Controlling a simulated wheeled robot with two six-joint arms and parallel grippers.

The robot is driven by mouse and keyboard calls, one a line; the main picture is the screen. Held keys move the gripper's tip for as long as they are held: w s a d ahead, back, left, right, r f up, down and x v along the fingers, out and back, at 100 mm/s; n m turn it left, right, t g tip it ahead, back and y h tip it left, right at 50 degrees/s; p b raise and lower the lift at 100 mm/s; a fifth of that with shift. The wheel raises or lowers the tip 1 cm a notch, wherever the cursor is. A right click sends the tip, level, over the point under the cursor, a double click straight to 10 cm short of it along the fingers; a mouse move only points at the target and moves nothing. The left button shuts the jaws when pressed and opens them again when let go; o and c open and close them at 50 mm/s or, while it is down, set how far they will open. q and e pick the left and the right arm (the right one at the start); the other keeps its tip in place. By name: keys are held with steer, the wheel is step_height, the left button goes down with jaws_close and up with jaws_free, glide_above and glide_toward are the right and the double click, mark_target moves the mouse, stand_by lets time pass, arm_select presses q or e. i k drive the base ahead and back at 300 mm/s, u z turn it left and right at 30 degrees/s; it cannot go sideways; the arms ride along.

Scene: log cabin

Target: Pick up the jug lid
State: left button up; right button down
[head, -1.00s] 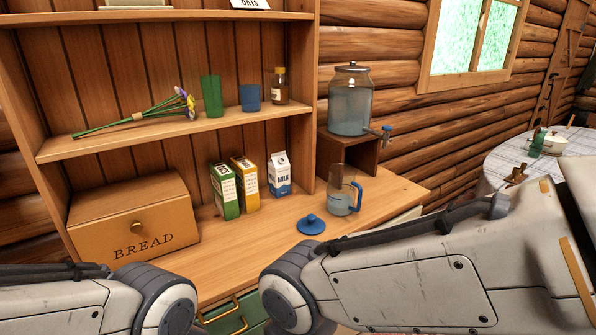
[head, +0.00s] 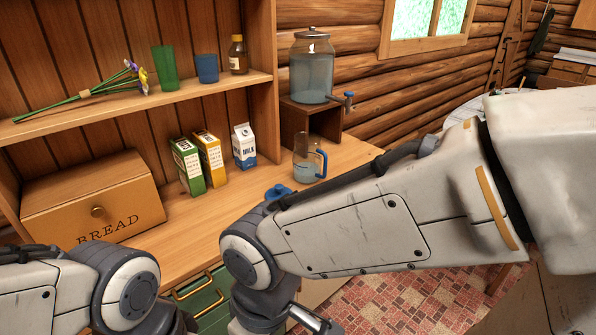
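The blue jug lid (head: 277,191) lies on the wooden counter, its lower part hidden behind my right arm. The clear jug (head: 307,160) with a blue handle stands upright just behind it to the right, with some bluish content low inside. My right arm reaches in from the right across the front of the counter and bends down at its joint. My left arm shows at the lower left. Neither gripper's fingers can be seen.
A bread box (head: 92,197) stands at the left of the counter. Green and yellow cartons (head: 187,166) and a milk carton (head: 243,147) stand behind the lid. A glass dispenser (head: 311,72) sits on a wooden stand (head: 328,119). Green drawers (head: 208,302) are below. Counter between bread box and lid is clear.

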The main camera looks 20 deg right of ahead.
mark_target(278, 191)
steer(key=z, duration=0.45)
steer(key=i, duration=1)
steer(key=u, duration=0.85)
